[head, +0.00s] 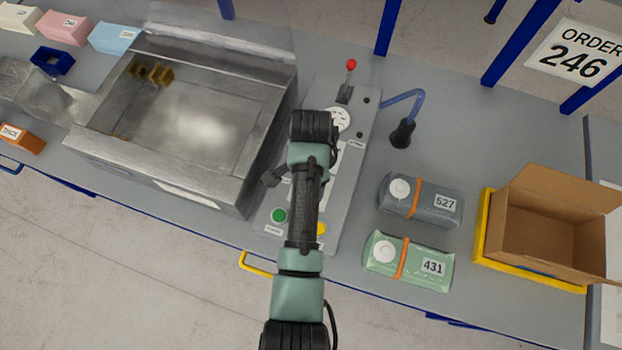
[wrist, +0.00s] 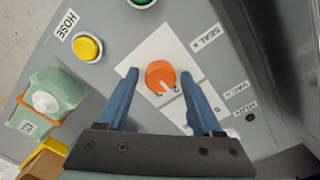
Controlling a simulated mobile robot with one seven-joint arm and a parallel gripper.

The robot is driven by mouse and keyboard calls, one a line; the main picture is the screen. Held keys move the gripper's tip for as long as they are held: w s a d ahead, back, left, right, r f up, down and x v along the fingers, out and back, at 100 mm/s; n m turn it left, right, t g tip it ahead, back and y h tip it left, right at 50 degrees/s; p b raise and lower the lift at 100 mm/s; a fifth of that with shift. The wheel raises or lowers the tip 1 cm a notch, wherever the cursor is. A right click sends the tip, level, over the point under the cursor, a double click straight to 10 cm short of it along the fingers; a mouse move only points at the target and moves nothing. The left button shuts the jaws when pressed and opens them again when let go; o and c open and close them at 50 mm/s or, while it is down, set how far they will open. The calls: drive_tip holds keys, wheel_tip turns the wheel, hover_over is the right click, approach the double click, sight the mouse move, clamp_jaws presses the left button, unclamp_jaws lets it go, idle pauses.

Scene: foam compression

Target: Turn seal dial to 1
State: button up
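An orange dial (wrist: 161,77) with a white pointer mark sits on a white plate (wrist: 180,48) in the wrist view. A label reading SEAL (wrist: 205,38) is beside that plate. The pointer faces the lower side of the picture; the small marks around it are too small to read. My gripper (wrist: 160,73) is open, with one blue finger on each side of the dial. I see a gap on both sides; height above the panel is unclear. In the head view my arm hides the dial on the grey control panel (head: 349,190).
The panel also has a yellow button (wrist: 87,47), a green button (head: 279,215) and a red-knobbed lever (head: 350,66). A metal chamber (head: 98,150) stands left. Bags 527 (head: 430,207) and 431 (head: 420,272) and an open carton (head: 548,200) are right.

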clamp_jaws()
drive_tip(key=n+p, duration=0.2)
drive_tip(key=n, duration=0.1)
drive_tip(key=shift+r+n, duration=0.15)
drive_tip(key=shift+n, duration=0.15)
drive_tip(key=n+p, duration=0.1)
drive_tip(key=n, duration=0.4)
drive_tip(key=shift+p, duration=0.3)
drive_tip(key=shift+n, duration=0.3)
drive_tip(key=shift+o, duration=1.3)
unclamp_jaws()
